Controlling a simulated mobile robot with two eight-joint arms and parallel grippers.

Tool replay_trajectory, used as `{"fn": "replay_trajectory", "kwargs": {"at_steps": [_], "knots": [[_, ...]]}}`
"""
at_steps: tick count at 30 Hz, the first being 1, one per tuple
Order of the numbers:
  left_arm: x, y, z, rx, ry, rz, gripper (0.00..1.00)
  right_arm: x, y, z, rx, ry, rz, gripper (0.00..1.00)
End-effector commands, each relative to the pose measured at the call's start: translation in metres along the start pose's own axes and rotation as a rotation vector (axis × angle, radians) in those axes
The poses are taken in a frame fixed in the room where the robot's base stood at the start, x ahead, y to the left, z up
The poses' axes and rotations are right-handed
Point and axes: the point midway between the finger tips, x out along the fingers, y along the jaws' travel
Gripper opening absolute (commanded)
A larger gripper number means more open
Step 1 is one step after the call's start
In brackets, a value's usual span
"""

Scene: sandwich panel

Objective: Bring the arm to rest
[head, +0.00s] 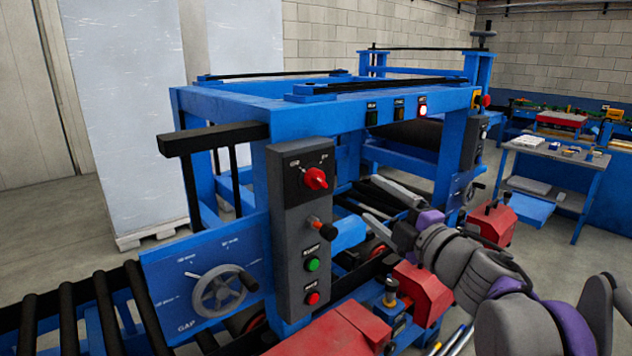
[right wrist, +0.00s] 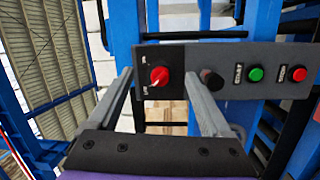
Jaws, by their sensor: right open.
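My right arm (head: 480,265), grey with purple joints, reaches in from the lower right in the head view. Its gripper (head: 371,198) is open with nothing between the fingers. It is held in the air to the right of the grey control box (head: 285,235). In the right wrist view the open fingers (right wrist: 157,75) point toward this box, with the red rotary knob (right wrist: 159,76) seen between them. They look apart from the knob. My left gripper is in neither view.
The box also carries a black-tipped selector (head: 325,230), a green button (head: 312,264) and a red button (head: 312,298). The blue machine frame (head: 370,100), handwheel (head: 222,290) and red clamp blocks (head: 425,292) crowd the arm. A side table (head: 555,155) stands at the right.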

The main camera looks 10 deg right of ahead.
Motion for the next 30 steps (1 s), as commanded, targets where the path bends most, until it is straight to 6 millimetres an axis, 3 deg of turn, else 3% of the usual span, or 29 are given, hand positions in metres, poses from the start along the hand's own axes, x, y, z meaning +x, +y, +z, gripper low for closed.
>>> {"fn": "replay_trajectory", "kwargs": {"at_steps": [5, 9, 14, 18, 21, 24, 30], "knots": [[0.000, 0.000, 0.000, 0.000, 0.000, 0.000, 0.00, -0.043, -0.060, 0.051, 0.363, -0.378, 0.058, 0.83], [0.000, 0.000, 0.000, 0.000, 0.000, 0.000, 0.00, -0.098, -0.148, 0.073, 0.688, -0.661, 0.007, 0.83], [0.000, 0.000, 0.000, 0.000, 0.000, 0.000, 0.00, -0.160, -0.253, 0.060, 1.003, -0.903, -0.130, 0.83], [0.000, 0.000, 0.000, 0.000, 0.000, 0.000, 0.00, -0.210, -0.332, 0.027, 1.221, -1.061, -0.289, 0.83], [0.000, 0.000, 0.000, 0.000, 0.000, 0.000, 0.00, -0.238, -0.371, 0.002, 1.329, -1.137, -0.397, 0.83], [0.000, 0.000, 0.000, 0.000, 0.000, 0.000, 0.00, -0.257, -0.395, -0.018, 1.398, -1.185, -0.476, 0.83], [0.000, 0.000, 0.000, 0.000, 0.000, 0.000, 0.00, -0.270, -0.410, -0.031, 1.442, -1.217, -0.533, 0.83]]}}
